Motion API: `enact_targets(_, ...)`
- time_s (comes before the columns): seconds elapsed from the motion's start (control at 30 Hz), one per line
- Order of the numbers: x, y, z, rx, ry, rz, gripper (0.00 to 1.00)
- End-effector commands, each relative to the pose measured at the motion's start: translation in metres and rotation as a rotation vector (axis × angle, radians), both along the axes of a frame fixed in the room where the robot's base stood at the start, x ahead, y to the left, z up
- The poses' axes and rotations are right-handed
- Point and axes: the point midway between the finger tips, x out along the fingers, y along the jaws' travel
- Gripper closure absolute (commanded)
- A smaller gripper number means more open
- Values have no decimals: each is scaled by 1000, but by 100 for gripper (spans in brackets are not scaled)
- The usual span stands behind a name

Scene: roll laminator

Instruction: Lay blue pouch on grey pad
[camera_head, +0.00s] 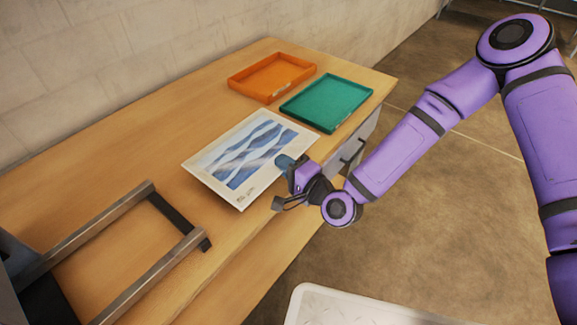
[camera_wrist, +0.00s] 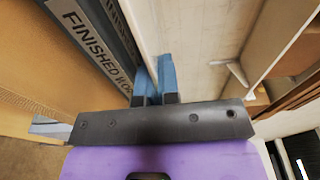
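The blue pouch (camera_head: 225,161), a flat pale sheet with blue wave bands, is held level over the wooden table in the head view. My gripper (camera_head: 286,163) is at its right-hand edge, its blue fingertips overlapping the sheet. In the wrist view the fingers (camera_wrist: 156,80) are close together, pinching the sheet; the pale face of the pouch (camera_wrist: 190,45) runs up from them. I cannot tell how high the pouch is above the table. No grey pad can be made out; the pouch hides the table beneath it.
An orange tray (camera_head: 243,85) and a teal tray (camera_head: 294,117) stand at the table's far end, just beyond the pouch. A metal rail frame with a dark crossbar (camera_head: 175,217) stands at lower left. Bare wooden table (camera_head: 130,150) lies left of the pouch.

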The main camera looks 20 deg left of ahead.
Motion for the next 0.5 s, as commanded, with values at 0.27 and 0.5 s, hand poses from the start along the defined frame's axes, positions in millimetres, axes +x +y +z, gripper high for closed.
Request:
enact_targets(0.27,19,-4,-2,1,0,-1,100)
enact_targets(0.5,26,-5,-29,-1,3,0,100)
